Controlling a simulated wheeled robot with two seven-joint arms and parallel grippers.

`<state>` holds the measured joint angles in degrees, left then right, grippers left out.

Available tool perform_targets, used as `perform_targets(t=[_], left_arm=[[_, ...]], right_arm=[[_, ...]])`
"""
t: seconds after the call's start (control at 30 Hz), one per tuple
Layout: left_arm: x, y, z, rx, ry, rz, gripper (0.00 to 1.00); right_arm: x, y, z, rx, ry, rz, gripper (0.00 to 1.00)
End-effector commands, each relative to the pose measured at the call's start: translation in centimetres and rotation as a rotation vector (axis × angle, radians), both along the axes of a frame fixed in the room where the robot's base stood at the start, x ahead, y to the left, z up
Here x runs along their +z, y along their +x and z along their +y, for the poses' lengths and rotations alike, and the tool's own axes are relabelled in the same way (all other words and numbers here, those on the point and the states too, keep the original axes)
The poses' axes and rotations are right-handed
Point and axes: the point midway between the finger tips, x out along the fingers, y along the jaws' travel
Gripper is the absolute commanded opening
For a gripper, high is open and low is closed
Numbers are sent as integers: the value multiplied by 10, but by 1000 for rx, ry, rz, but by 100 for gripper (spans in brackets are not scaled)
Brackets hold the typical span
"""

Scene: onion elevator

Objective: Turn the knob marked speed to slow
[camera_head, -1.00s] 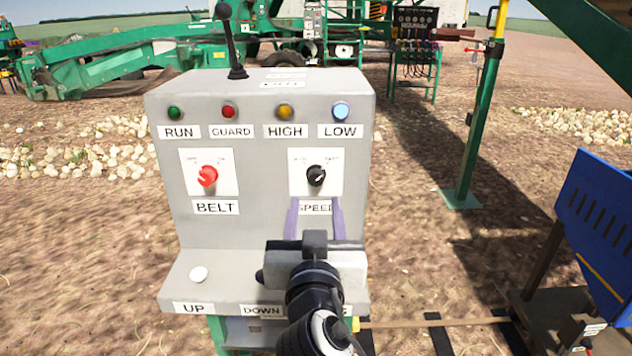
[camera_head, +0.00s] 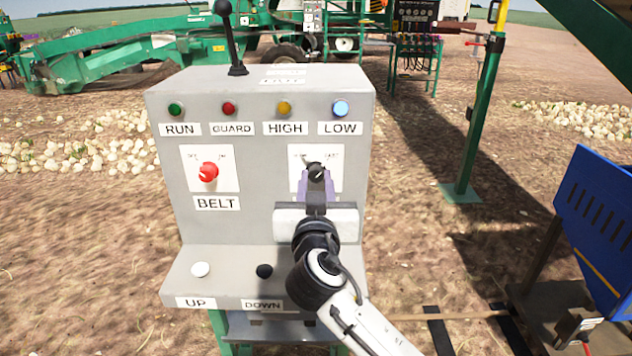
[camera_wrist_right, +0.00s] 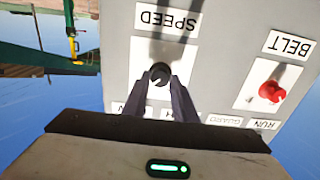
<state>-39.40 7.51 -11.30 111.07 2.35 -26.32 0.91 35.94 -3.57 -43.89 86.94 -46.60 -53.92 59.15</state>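The black speed knob (camera_head: 315,171) sits on a white plate (camera_head: 336,180) on the right of the grey control box. Small print stands above it on both sides, too small to read surely. The knob also shows in the wrist view (camera_wrist_right: 160,70), with a white mark whose direction I cannot tell surely. My right gripper (camera_head: 317,180) reaches up from below, its purple fingers on either side of the knob and seemingly closed on it. The SPEED label is hidden behind it in the head view but shows in the wrist view (camera_wrist_right: 167,20). My left gripper is out of view.
A red BELT knob (camera_head: 208,172) is left of the speed knob. Several lamps line the top, with the blue LOW lamp (camera_head: 341,108) bright. A lever (camera_head: 232,40) stands on top. UP (camera_head: 200,269) and DOWN (camera_head: 264,271) buttons are on the lower ledge. A blue hopper (camera_head: 600,220) stands right.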

Motion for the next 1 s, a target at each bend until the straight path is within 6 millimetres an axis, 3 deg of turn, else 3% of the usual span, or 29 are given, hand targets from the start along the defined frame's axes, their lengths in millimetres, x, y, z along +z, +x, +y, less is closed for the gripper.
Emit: perform_targets(t=[0.03,0.13,0.57,1.0], left_arm=[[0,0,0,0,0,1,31],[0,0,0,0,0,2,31],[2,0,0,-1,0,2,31],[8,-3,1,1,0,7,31]], right_arm=[[0,0,0,0,0,0,16],[0,0,0,0,0,0,2],[0,0,0,0,-99,2,2],[1,-1,1,0,-479,2,2]])
